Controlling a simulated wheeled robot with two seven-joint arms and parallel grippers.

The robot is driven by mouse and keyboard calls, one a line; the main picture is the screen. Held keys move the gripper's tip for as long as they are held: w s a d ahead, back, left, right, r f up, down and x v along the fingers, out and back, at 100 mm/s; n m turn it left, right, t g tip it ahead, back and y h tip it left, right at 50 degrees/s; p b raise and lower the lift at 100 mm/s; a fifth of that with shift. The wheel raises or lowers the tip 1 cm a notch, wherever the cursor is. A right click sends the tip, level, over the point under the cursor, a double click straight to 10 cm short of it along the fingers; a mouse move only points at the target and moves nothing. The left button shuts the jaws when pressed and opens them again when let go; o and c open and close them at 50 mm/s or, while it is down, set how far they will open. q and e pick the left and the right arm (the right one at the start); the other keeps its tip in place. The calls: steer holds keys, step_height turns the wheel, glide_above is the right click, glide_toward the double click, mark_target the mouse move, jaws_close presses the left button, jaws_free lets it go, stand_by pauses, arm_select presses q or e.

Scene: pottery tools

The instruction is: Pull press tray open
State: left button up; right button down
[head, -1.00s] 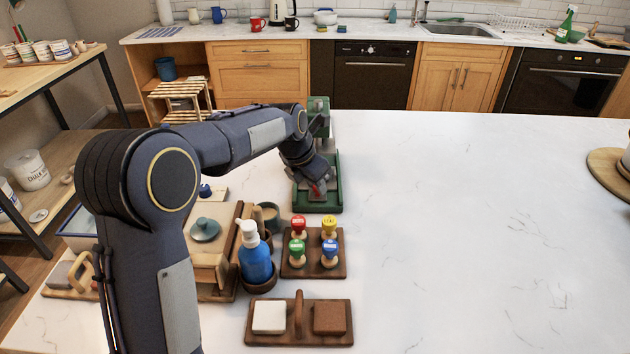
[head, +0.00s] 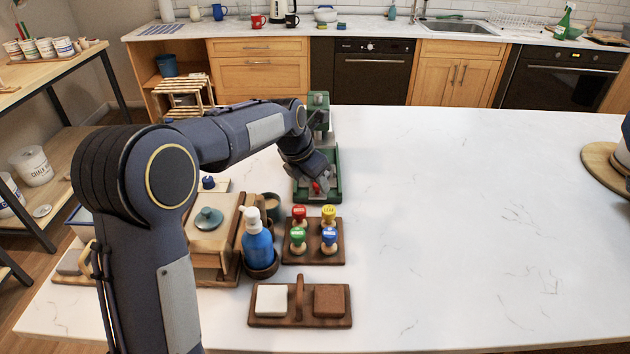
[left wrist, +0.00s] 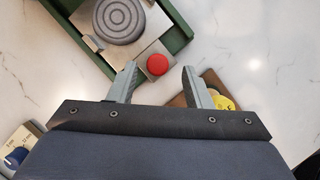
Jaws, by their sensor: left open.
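The green press (head: 332,190) stands on the white table beyond the stamps, partly hidden by my left arm. In the left wrist view its green frame (left wrist: 177,38) surrounds a metal tray plate (left wrist: 146,54) with a ringed grey disc (left wrist: 121,20). A red knob (left wrist: 157,65) sits at the plate's near edge and also shows in the head view (head: 316,186). My left gripper (left wrist: 159,74) is open, its fingertips on either side of the knob with gaps visible. In the head view the left gripper (head: 318,178) is over the press's near end. My right gripper is out of view.
A rack of coloured stamps (head: 314,253) stands just nearer than the press. A blue pump bottle (head: 257,243), a wooden box (head: 212,240) and a block holder (head: 300,318) are close by. The table's right side is mostly clear.

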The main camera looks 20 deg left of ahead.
arm_select(q)
steer(key=v, duration=0.6)
steer(key=shift+s+r, duration=0.2)
steer(key=shift+r, duration=0.1)
